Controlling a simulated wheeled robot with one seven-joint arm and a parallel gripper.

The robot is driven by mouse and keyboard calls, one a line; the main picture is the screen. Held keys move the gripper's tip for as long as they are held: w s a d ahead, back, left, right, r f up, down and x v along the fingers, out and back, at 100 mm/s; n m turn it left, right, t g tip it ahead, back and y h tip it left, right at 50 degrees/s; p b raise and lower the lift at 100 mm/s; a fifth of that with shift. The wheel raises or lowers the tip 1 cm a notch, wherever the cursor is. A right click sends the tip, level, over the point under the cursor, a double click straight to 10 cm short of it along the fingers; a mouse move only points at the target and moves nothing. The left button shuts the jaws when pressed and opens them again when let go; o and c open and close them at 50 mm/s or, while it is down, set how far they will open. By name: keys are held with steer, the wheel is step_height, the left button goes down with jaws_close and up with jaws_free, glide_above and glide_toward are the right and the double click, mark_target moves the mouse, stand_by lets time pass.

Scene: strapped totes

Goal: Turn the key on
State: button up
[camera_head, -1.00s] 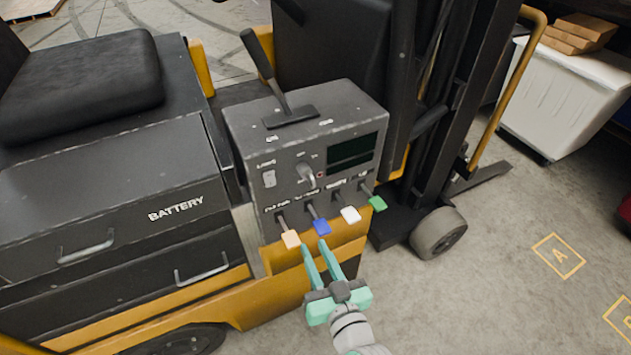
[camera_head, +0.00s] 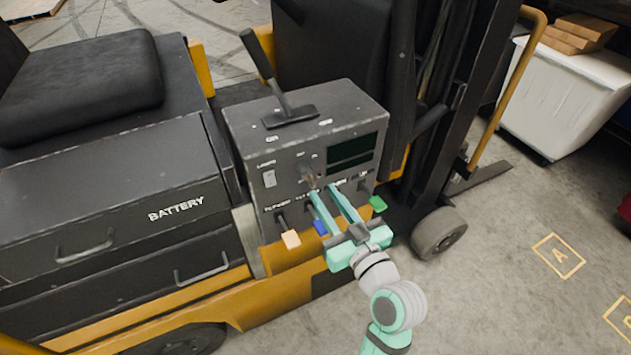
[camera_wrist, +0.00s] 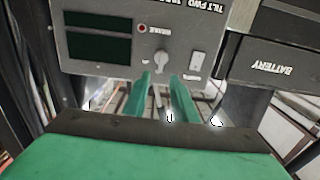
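The key (camera_head: 308,172) is in the front face of the dark grey control panel (camera_head: 262,222) on the forklift. In the head view my gripper (camera_head: 322,189) has its teal fingertips just below and to the right of the key, partly covering the panel. In the wrist view, which shows the panel upside down, the key (camera_wrist: 160,60) appears as a light grey knob. My gripper (camera_wrist: 162,76) is open there, with one finger on each side of the key's line. I see no finger clearly touching it.
A tall lever (camera_head: 262,62) rises from the panel top.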

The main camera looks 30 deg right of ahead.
mark_target(314, 181)
steer(key=w, duration=0.5)
steer(key=shift+w+d, duration=0.3)
steer(key=shift+w, duration=0.1)
jaws_close()
